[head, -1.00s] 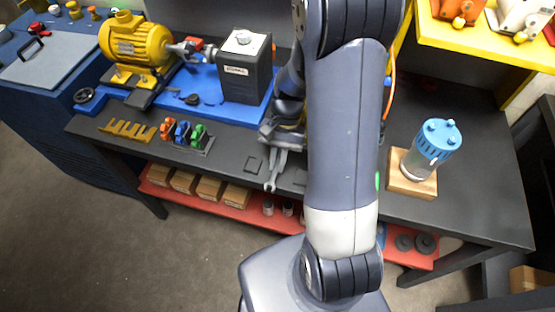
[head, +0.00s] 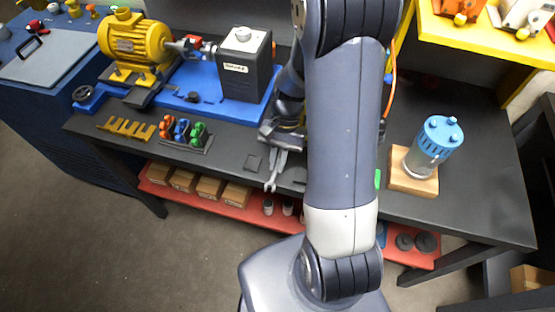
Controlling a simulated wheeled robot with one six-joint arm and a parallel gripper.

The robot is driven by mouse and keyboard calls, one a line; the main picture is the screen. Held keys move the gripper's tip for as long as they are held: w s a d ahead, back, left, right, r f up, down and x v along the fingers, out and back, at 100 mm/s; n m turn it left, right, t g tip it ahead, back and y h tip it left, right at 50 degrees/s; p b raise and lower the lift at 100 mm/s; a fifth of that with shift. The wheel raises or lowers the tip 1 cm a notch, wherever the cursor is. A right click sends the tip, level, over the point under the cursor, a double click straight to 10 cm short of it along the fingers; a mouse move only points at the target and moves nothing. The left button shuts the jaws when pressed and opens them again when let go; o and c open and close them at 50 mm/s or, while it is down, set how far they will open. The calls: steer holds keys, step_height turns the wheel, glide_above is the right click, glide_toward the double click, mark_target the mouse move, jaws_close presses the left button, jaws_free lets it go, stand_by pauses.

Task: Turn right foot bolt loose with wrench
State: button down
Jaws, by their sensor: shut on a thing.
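The yellow motor (head: 133,42) sits at the back left on a blue base plate (head: 190,100), its shaft pointing right to a dark grey box (head: 246,75). Its foot shows at the lower front, but the foot bolts are too small to tell apart. My gripper (head: 284,138) is over the middle of the dark bench, to the right of the motor and the box and well apart from the motor. It is shut on a grey wrench (head: 276,171), whose end points toward the bench's front edge. My arm hides part of the gripper.
A rack with orange, blue and green pieces (head: 184,132) and a yellow notched holder (head: 126,128) stand in front of the base plate. A clear cylinder with a blue cap (head: 439,132) stands on a wooden block (head: 412,183) at right. A yellow shelf (head: 465,38) overhangs the back right.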

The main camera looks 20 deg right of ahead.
steer(key=shift+f, duration=0.25)
steer(key=c, duration=1.4)
jaws_free()
steer(key=shift+r, duration=0.1)
steer(key=v, duration=1)
steer(key=shift+w+d+r+b, duration=0.1)
steer(key=shift+w+r+b, duration=0.05)
steer(key=shift+r+b, duration=0.15)
steer(key=p+x, duration=0.1)
steer(key=x, duration=0.9)
steer(key=shift+r, duration=0.15)
